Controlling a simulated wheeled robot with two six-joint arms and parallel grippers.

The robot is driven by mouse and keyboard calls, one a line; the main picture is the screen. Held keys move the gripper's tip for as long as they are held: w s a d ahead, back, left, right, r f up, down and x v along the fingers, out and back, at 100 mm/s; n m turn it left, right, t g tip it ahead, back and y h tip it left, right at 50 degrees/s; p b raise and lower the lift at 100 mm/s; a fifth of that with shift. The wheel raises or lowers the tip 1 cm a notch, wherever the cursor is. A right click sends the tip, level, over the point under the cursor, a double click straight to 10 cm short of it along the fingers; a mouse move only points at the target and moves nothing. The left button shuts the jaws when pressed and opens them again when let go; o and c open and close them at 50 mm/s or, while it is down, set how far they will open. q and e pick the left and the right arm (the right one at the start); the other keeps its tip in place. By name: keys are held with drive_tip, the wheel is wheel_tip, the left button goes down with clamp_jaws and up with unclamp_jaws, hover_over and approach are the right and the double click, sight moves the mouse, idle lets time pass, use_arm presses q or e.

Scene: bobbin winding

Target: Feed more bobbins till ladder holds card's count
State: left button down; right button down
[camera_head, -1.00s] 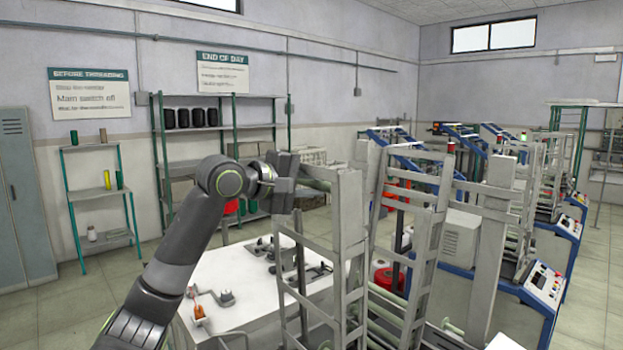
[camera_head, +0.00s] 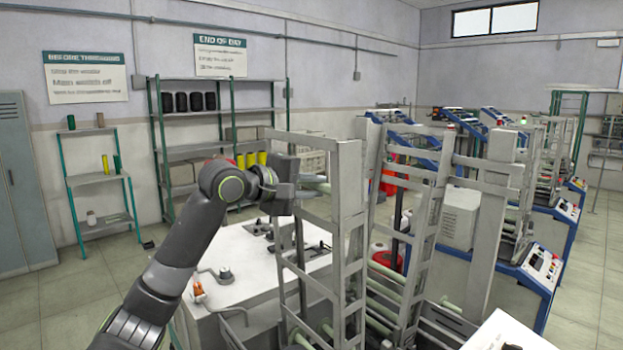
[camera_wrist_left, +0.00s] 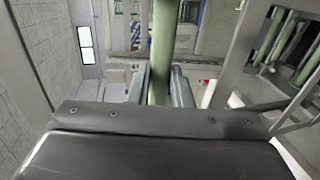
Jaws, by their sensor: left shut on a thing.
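My left gripper (camera_head: 300,186) reaches in from the left at the height of the upper part of a grey ladder-like frame (camera_head: 349,200). It is shut on a pale green bobbin (camera_wrist_left: 161,55), a long rod between the two fingers in the left wrist view. In the head view the bobbin (camera_head: 318,184) is mostly hidden by the gripper and frame. More pale green rods (camera_wrist_left: 280,35) lie at the right in the wrist view. Several pale green rods (camera_head: 385,312) also show low in the frame. No readable count card shows. My right gripper is out of view.
Grey uprights and rails (camera_head: 490,220) crowd the right side. A white surface (camera_head: 500,333) enters at the bottom right. Shelves (camera_head: 190,148) stand at the back wall; floor at left is clear.

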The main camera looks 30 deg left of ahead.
use_arm(q)
drive_tip(key=shift+f, duration=0.8)
wheel_tip(320, 180, down, 4)
drive_tip(key=shift+w+d+f+b, duration=0.1)
drive_tip(key=shift+w+f+b, duration=0.1)
drive_tip(key=shift+b, duration=0.65)
drive_tip(key=c, duration=0.9)
unclamp_jaws()
